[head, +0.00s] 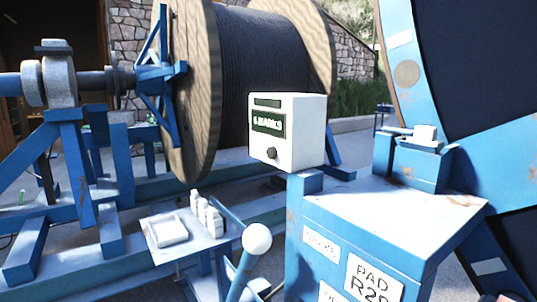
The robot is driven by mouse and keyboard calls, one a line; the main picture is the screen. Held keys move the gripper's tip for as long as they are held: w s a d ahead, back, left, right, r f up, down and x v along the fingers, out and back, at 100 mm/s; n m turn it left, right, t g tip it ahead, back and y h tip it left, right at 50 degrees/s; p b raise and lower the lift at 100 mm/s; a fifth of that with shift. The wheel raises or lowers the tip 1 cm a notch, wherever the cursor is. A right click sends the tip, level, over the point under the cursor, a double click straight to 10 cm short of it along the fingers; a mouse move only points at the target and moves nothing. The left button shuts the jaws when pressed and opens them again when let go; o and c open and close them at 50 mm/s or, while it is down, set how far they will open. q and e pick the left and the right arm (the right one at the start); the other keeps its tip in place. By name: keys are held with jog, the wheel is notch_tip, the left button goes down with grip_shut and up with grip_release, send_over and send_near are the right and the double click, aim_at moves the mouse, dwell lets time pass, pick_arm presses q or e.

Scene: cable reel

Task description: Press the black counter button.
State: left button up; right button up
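The black counter button (271,153) is a small dark round knob low on the front face of a white counter box (308,135). The box sits on a blue post at the corner of a blue cabinet. Above the button is a dark display panel with pale lettering (268,123), and a narrow dark strip lies above that. Nothing covers the button. Neither of my grippers shows in the head view.
A lever with a white ball knob (257,239) stands in front, below the box. A small blue table (190,252) at lower left holds a white tray and several small white items. The blue cabinet (390,215) fills the lower right. A large wooden cable reel (187,90) stands behind.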

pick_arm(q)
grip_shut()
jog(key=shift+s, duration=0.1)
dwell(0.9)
